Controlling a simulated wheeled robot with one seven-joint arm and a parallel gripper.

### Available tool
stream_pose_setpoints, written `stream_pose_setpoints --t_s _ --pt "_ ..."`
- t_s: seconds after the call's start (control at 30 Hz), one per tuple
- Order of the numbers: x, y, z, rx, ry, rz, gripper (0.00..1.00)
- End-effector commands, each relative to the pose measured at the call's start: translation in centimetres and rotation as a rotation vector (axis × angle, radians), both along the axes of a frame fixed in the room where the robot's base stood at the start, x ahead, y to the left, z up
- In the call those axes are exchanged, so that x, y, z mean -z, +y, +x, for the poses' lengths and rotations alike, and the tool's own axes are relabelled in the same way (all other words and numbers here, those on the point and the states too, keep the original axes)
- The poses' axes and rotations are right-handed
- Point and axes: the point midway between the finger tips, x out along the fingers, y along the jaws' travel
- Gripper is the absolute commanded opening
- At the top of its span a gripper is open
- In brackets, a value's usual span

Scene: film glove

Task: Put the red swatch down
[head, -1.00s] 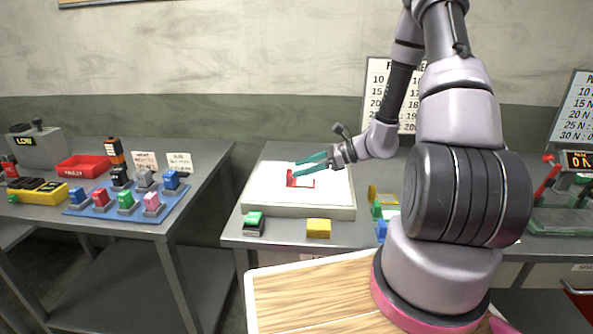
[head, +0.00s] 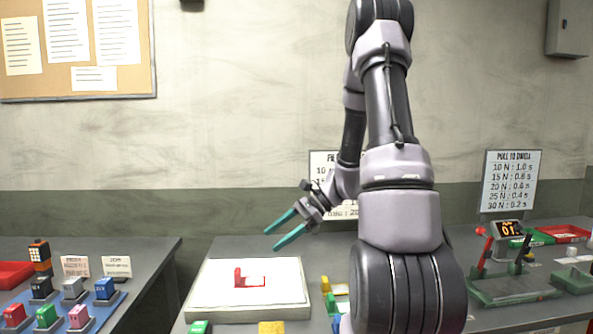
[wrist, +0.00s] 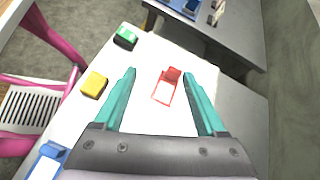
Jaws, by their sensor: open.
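The red swatch (head: 238,277) is a small red block at the left end of a red outline (head: 256,286) drawn on a white pad (head: 205,291). It looks upright rather than flat. In the wrist view the red swatch (wrist: 174,74) sits at the far end of the outline (wrist: 164,92), partly over its edge. My gripper (head: 271,239) is above the pad, clear of the swatch, with its teal fingers apart and nothing between them. The open fingers also show in the wrist view (wrist: 160,74).
A yellow block (head: 271,328) and a green block (head: 199,327) are at the table's front. A left table holds several coloured blocks on a blue tray (head: 108,307) and a red bin (head: 14,275). A lever device (head: 505,270) stands at right.

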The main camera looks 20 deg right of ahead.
Motion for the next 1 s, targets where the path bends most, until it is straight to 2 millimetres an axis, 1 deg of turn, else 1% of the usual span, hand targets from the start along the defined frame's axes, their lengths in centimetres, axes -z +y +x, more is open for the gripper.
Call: stream_pose_setpoints --t_s 0.03,0.13,0.3,0.6,0.7,0.8,0.9,1.0 --pt "-1.9 0.7 -0.8 -0.068 -0.059 -0.071 0.74" --pt "-4.8 1.4 -2.7 -0.189 -0.159 -0.206 0.74" --pt "-9.4 2.1 -5.9 -0.369 -0.347 -0.438 0.74" --pt "-17.2 1.6 -11.4 -0.592 -0.721 -0.833 0.74" --pt "-19.2 1.2 -13.0 -0.629 -0.83 -0.936 0.74" --pt "-20.7 0.9 -14.0 -0.65 -0.91 -1.009 0.74" --pt "-21.5 0.6 -14.6 -0.659 -0.956 -1.052 0.74" --pt "-21.8 0.5 -14.9 -0.663 -0.973 -1.069 0.74"
